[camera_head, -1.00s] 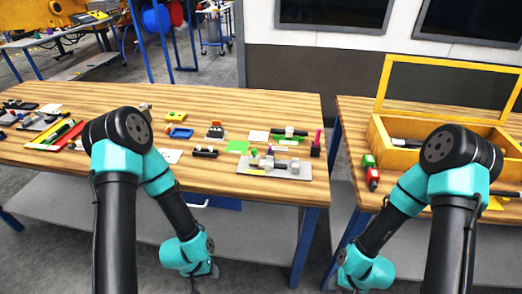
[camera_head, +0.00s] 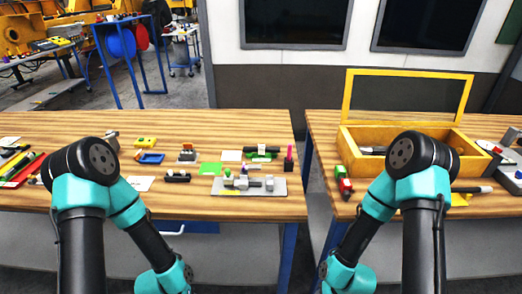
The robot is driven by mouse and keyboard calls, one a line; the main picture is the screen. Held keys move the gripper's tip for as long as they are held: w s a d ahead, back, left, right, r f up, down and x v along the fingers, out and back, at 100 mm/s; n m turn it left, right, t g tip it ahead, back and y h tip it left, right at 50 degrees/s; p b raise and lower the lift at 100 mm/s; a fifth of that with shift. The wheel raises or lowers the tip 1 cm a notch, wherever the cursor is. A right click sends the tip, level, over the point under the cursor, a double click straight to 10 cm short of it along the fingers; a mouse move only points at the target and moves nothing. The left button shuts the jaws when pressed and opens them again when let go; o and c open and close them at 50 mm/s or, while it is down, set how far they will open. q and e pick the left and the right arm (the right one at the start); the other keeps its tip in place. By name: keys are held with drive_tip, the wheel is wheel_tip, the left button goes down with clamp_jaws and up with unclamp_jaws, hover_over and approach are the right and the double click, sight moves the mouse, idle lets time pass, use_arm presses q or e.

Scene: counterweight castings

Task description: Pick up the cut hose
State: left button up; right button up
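I cannot tell for certain which item is the cut hose. A short black piece (camera_head: 177,176) lies near the front of the left table. Another dark bar-like piece with a pale middle (camera_head: 262,151) lies farther back, by a green piece. A dark rod with a pale end (camera_head: 472,189) lies on the right table, in front of the yellow box. My two arms hang down in front of the tables, their lower links at the bottom edge of the picture. Neither gripper shows.
The left wooden table (camera_head: 230,118) holds a grey plate with blocks (camera_head: 250,186), a blue tray (camera_head: 151,158) and a pink upright item (camera_head: 289,158). A gap separates it from the right table, with an open yellow box (camera_head: 370,138) and a red-green item (camera_head: 344,182).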

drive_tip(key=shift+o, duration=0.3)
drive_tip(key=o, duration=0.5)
